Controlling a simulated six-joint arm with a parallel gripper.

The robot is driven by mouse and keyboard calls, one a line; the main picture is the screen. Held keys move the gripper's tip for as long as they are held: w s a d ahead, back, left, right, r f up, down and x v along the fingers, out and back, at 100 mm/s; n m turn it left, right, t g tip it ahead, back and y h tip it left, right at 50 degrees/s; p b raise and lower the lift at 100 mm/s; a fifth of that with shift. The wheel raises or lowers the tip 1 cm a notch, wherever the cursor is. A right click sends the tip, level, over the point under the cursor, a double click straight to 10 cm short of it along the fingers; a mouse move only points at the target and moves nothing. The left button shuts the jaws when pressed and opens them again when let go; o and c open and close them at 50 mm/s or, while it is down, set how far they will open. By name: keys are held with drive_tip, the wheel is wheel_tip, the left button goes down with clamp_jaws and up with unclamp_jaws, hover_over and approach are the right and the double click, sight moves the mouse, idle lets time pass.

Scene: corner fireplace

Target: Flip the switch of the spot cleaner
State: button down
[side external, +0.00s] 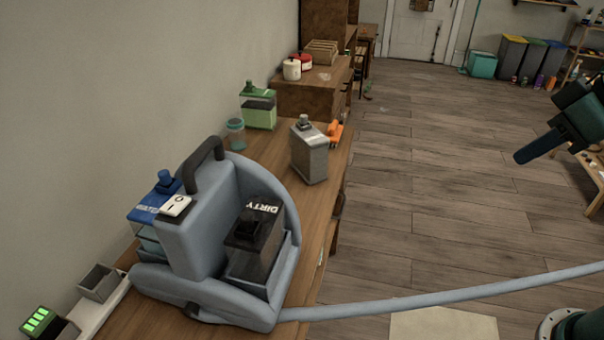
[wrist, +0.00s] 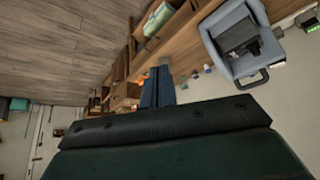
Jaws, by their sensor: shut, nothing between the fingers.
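The spot cleaner (side external: 205,235) is a grey-blue machine with a carry handle, standing upright on the wooden bench. Its white rocker switch (side external: 175,206) sits on top, in front of a blue-capped tank (side external: 150,212). A dark tank marked DIRTY (side external: 257,240) is on its right side. My gripper (side external: 522,158) is at the far right of the side view, high over the floor, well apart from the cleaner, shut and empty. In the wrist view the shut fingers (wrist: 157,85) point toward the bench, and the cleaner (wrist: 235,35) is at upper right; its switch is too small to make out.
The bench (side external: 275,150) runs along the wall. A grey canister (side external: 309,152), a green container (side external: 259,107) and an orange tool (side external: 336,132) stand behind the cleaner. A grey hose (side external: 450,295) runs right from the cleaner.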

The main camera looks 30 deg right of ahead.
drive_tip(key=w+a+r+n+y, duration=0.2)
drive_tip(key=w+a, duration=0.6)
drive_tip(key=w+a+r+n+y, duration=0.1)
drive_tip(key=w+a+r+n, duration=0.15)
drive_tip(key=w+a, duration=0.55)
drive_tip(key=w+a+f+n+y, duration=0.1)
drive_tip(key=w+a, duration=0.2)
drive_tip(key=a, duration=0.7)
drive_tip(key=w+a+f+n+y, duration=0.2)
drive_tip(key=w+a, duration=0.1)
drive_tip(key=a, duration=0.8)
drive_tip(key=shift+a, duration=0.25)
drive_tip(key=shift+f, duration=0.1)
